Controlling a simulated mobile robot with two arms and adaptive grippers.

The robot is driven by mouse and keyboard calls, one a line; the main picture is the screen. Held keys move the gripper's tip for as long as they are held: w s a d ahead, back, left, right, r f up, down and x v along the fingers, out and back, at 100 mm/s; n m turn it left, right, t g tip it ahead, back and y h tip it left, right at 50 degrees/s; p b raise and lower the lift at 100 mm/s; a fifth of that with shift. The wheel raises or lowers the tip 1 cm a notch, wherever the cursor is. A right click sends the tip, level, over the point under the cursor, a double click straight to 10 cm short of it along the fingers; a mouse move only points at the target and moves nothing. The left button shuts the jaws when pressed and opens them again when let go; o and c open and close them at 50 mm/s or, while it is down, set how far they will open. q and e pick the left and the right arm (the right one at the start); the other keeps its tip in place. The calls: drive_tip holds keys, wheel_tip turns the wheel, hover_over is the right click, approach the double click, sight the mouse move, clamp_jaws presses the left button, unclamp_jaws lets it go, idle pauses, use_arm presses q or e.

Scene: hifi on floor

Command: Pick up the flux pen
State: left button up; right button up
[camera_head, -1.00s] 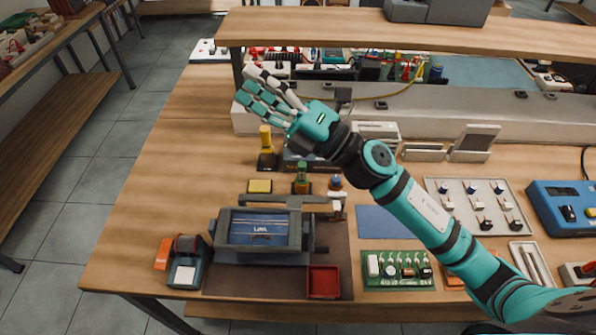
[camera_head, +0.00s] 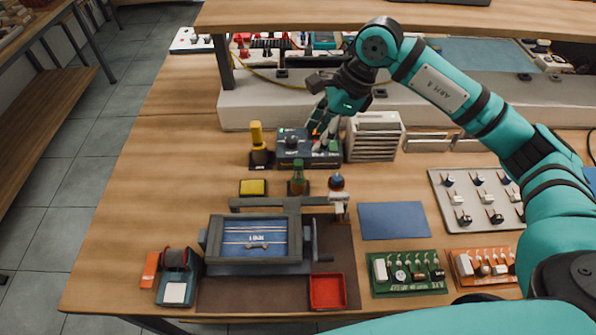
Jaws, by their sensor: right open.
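My right gripper (camera_head: 324,132) is open and points down at a dark box-shaped unit (camera_head: 294,148) with a knob on top. Its fingers are over the right part of the unit, and a small orange-red piece (camera_head: 315,134) shows beside them; whether they touch it is unclear. I cannot tell for sure which thing is the flux pen. An upright yellow-handled tool (camera_head: 257,139) stands in a dark base left of the unit. A brown bottle with a green top (camera_head: 298,180) and a small blue-capped item (camera_head: 336,182) stand in front. My left gripper is not in view.
A grey vise-like fixture (camera_head: 255,240) holds a blue board on a dark mat. A red tray (camera_head: 327,291), a green circuit board (camera_head: 407,273) and a panel of knobs (camera_head: 480,200) lie nearby. A louvred grey box (camera_head: 375,137) stands close right of my gripper; a shelf (camera_head: 400,24) overhangs behind.

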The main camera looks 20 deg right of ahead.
sight(298, 169)
drive_tip(key=p+x, duration=0.1)
drive_tip(key=x, duration=0.5)
drive_tip(key=shift+w+a+f, duration=0.1)
drive_tip(key=shift+a+f, duration=0.15)
drive_tip(key=shift+f, duration=0.05)
drive_tip(key=p+x, duration=0.1)
drive_tip(key=x, duration=0.1)
drive_tip(key=p+x, duration=0.1)
drive_tip(key=x, duration=0.1)
drive_tip(key=shift+s+f+p, duration=0.25)
drive_tip(key=shift+f+p, duration=0.05)
drive_tip(key=shift+f, duration=0.1)
drive_tip(key=shift+a+f, duration=0.15)
drive_tip(key=shift+f, duration=0.2)
drive_tip(key=shift+c, duration=0.4)
clamp_jaws()
